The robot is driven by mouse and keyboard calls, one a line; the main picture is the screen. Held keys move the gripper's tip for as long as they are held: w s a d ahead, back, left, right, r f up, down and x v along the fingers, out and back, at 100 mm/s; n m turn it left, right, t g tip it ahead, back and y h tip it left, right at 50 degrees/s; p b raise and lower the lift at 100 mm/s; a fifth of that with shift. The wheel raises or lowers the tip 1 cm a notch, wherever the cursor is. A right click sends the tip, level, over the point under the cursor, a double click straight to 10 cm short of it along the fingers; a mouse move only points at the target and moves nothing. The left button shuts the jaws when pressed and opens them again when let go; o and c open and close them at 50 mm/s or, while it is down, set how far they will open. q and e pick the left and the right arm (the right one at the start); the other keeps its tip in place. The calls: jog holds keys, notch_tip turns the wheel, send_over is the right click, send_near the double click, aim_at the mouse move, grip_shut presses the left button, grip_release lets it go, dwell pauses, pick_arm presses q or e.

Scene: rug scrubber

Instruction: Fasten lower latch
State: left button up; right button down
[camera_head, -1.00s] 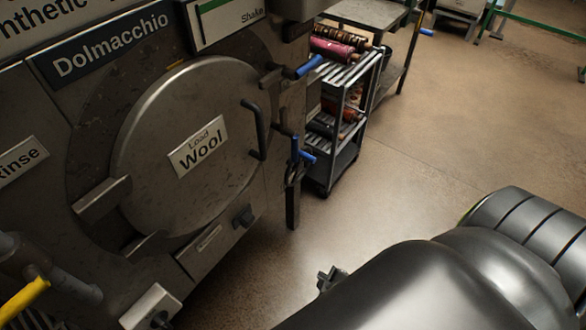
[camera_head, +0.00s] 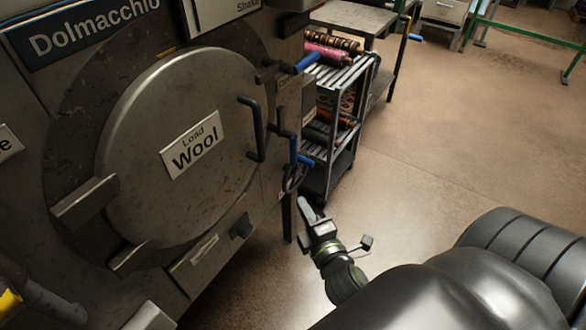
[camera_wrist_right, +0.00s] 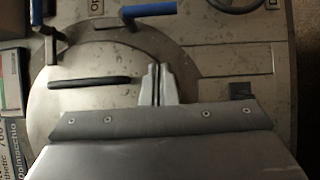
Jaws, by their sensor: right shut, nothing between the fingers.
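The round metal door (camera_head: 130,150), labelled "Load Wool", lies against the machine front, with a black bar handle (camera_head: 254,128). The lower latch (camera_head: 296,150), a dark lever with a blue grip, is right of the door handle. Its blue grip also shows at the top of the right wrist view (camera_wrist_right: 148,10). The upper latch (camera_head: 305,63) has a similar blue grip and sits higher. My right gripper (camera_head: 305,207) is below the lower latch, apart from it. Its fingers are shut and empty in the right wrist view (camera_wrist_right: 158,83), in front of the door. My left gripper is out of view.
A dark handwheel (camera_head: 295,178) sits just under the lower latch. A grey cart (camera_head: 335,120) with colored rolls stands close behind the latches. The floor (camera_head: 440,160) to the right is open.

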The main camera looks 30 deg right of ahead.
jog(key=shift+w, duration=0.1)
pick_arm(q)
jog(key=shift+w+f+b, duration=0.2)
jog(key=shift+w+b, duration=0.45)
jog(key=shift+b, duration=0.15)
pick_arm(e)
jog(key=w+d, duration=0.5)
jog(key=w, duration=0.7)
jog(key=shift+d, duration=0.15)
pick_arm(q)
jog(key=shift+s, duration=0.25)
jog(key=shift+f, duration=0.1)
pick_arm(e)
jog(key=shift+f, duration=0.1)
